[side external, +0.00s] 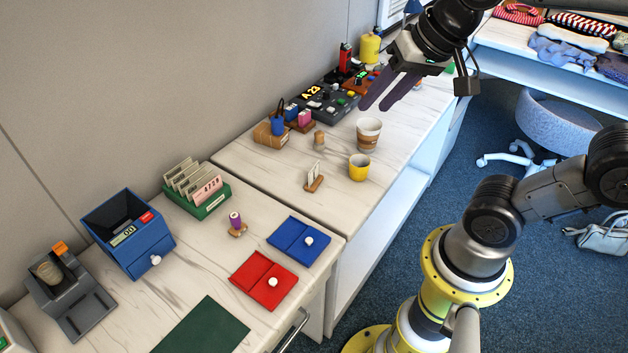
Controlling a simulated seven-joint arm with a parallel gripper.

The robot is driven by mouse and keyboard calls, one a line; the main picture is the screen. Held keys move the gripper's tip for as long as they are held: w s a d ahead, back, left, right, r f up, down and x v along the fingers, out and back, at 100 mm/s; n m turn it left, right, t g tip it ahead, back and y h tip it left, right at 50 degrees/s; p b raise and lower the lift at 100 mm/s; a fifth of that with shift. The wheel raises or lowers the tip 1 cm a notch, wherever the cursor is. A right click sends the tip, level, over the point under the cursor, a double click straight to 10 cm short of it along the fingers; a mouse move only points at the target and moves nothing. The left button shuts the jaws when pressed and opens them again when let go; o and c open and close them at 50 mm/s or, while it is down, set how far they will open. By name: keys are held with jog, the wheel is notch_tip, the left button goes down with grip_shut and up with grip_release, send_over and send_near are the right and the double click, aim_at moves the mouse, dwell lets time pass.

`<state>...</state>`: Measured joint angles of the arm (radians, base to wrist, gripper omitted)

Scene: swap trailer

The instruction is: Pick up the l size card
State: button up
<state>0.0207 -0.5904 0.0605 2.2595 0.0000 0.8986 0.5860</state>
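My gripper (377,103) is high at the upper right, above the back part of the counter. Its two dark fingers are spread apart with nothing between them. Several pale cards (188,176) stand in a green rack (214,203) on the nearer counter at the left, far from my gripper. A small white card (315,170) stands upright in a wooden holder (314,186) on the farther counter, below and left of my gripper. No size letter is legible on any card, so I cannot tell which is the l size card.
A striped paper cup (368,133) and a yellow cup (359,168) stand near the wooden holder. A dark button panel (330,104) lies behind.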

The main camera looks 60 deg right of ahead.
jog(key=w+d+f+m+g, duration=0.15)
jog(key=w+m, duration=0.35)
jog(key=w, duration=0.5)
jog(key=m+g, duration=0.4)
send_over(314, 169)
jog(key=w, duration=0.2)
notch_tip(314, 169, down, 15)
jog(key=f, duration=0.6)
jog(key=s+d+f, duration=0.1)
jog(key=f, duration=0.3)
jog(key=shift+s+f, duration=0.1)
jog(key=f, duration=0.5)
jog(key=shift+s+a+f, duration=0.1)
jog(key=shift+s+a, duration=0.25)
jog(key=shift+f, duration=0.45)
grip_shut()
